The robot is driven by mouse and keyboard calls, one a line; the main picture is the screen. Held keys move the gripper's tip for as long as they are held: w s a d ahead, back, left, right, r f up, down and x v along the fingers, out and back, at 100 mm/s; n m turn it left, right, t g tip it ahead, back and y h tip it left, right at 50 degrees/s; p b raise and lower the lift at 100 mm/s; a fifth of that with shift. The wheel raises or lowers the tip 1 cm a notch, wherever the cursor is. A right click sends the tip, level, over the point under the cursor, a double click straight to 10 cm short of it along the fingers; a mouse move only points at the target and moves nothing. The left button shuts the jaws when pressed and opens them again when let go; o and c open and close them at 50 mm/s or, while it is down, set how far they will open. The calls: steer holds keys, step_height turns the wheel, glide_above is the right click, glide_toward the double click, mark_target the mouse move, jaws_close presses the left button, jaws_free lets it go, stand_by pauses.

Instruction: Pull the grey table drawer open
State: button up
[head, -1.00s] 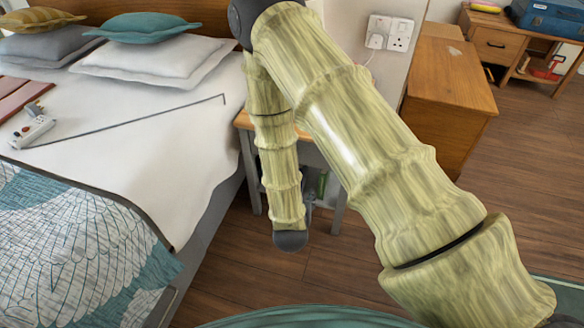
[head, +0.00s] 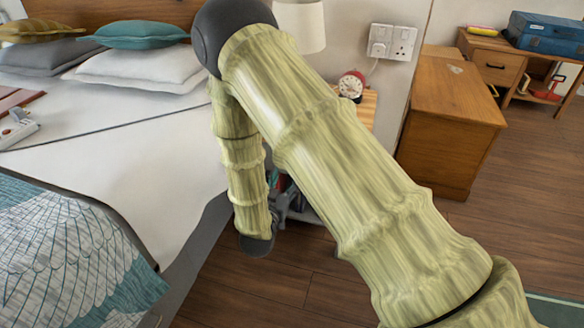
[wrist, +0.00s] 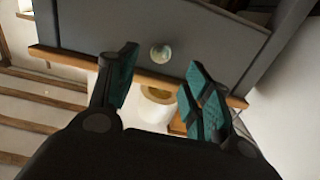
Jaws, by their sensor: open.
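The grey table drawer (wrist: 220,40) fills the top of the wrist view, with a round, shiny knob (wrist: 160,54) on its front. The view appears turned over, with the wooden tabletop edge (wrist: 75,56) below the drawer front. My gripper (wrist: 161,61) is open, with one teal-padded finger on each side of the knob in the picture. I cannot tell whether either finger touches it. In the head view my arm hides the drawer front; a piece of the wooden tabletop (head: 368,106) shows beside the arm.
A red alarm clock (head: 351,85) and a white lamp (head: 300,25) stand at the table. The bed (head: 150,165) is on the left. A wooden cabinet (head: 450,110) stands on the right.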

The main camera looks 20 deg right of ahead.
steer(key=b+x, duration=0.1)
steer(key=x, duration=0.6)
steer(key=shift+w+d+b, duration=0.2)
steer(key=shift+w+b, duration=0.05)
steer(key=shift+b, duration=0.05)
jaws_close()
